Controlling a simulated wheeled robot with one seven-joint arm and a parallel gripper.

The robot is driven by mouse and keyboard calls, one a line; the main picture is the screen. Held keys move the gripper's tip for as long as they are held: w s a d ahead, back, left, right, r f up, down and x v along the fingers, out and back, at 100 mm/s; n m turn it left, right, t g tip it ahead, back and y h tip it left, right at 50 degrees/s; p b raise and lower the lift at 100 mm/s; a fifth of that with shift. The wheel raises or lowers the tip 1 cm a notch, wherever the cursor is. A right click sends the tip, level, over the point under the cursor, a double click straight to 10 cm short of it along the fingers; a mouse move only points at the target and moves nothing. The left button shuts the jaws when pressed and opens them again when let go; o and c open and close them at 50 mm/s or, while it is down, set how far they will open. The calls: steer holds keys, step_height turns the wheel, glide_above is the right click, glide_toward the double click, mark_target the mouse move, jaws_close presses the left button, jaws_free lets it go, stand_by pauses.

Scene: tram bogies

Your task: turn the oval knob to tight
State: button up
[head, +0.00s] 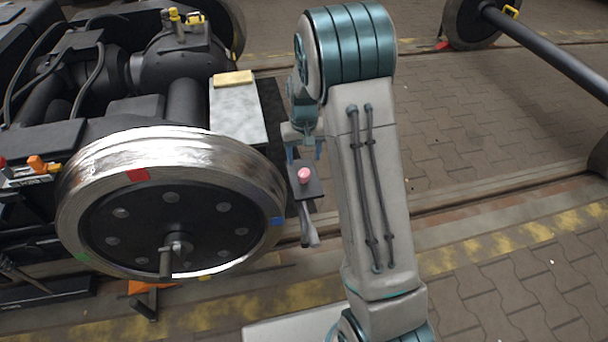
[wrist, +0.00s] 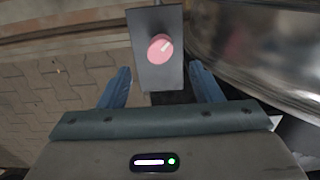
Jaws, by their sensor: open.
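The oval knob (wrist: 160,48) is pink with a pale line on its face, and it sits on a dark rectangular plate (wrist: 149,75). In the wrist view the line points up and to the right. The knob (head: 304,175) also shows in the head view, on the plate to the right of the large wheel. My gripper (wrist: 160,85) is open and empty, with its blue fingers apart on either side of the plate's lower part in the picture. In the head view my gripper (head: 304,150) is just above the knob, partly hidden by my arm. No tight mark is readable.
The shiny wheel (head: 170,145) of the bogie stands close on the left, with a handle at its hub. A grey box (head: 238,112) with a yellow block (head: 233,78) on it stands behind. A lever (head: 308,228) hangs below the plate.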

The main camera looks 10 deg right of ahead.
mark_target(304, 173)
step_height(304, 173, down, 7)
steer(key=shift+b, duration=1)
steer(key=c, duration=1)
